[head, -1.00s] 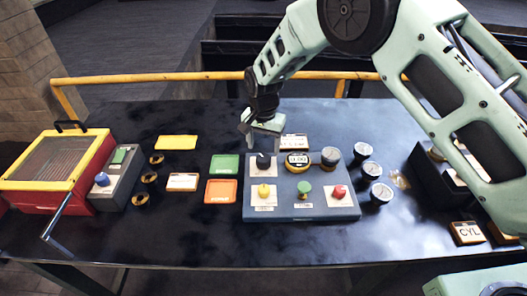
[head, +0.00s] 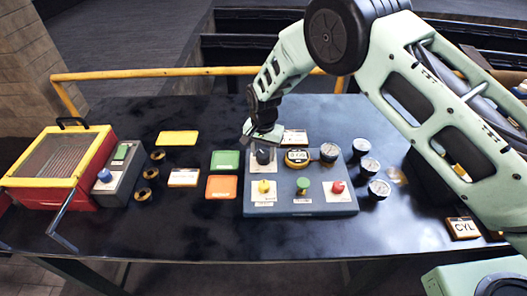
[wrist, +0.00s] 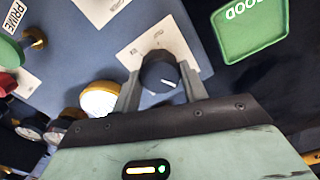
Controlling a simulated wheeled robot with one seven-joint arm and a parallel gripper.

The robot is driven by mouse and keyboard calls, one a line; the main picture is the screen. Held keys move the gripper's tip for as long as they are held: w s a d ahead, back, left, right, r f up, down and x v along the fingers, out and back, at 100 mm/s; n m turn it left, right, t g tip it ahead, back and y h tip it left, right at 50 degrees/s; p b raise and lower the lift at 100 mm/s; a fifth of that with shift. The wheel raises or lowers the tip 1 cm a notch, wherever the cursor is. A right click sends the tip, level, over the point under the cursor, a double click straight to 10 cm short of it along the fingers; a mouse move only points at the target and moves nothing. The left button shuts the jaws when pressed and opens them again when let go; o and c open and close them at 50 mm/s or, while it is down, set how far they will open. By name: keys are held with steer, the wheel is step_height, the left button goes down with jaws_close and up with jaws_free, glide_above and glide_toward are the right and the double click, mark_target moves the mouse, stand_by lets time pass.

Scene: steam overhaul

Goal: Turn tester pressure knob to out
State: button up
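The tester is a blue-grey panel box (head: 320,206) on the black table. Its black pressure knob (head: 263,156) sits at the upper left of the panel on a white label plate. In the wrist view the knob (wrist: 160,74) shows a white pointer line toward its lower right side. My gripper (wrist: 160,86) is around the knob, one finger on each side. The fingers appear close to the knob's sides, but I cannot tell whether both touch. In the head view my gripper (head: 262,140) is right at the knob and partly hides it.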

steer(key=shift+n+b, duration=0.3)
steer(key=shift+f+n+b, duration=0.15)
steer(key=shift+n+b, duration=0.75)
steer(key=n+b, duration=0.2)
steer(key=n, duration=0.1)
steer(key=n+b, duration=0.2)
steer(key=n, duration=0.2)
steer(key=n+b, duration=0.1)
steer(key=n, duration=0.2)
steer(key=shift+n+b, duration=0.3)
steer(key=shift+n, duration=0.1)
steer(key=n+b, duration=0.1)
steer(key=n, duration=0.9)
steer(key=shift+r+n, duration=0.2)
steer(key=shift+n, duration=0.1)
steer(key=o, duration=1)
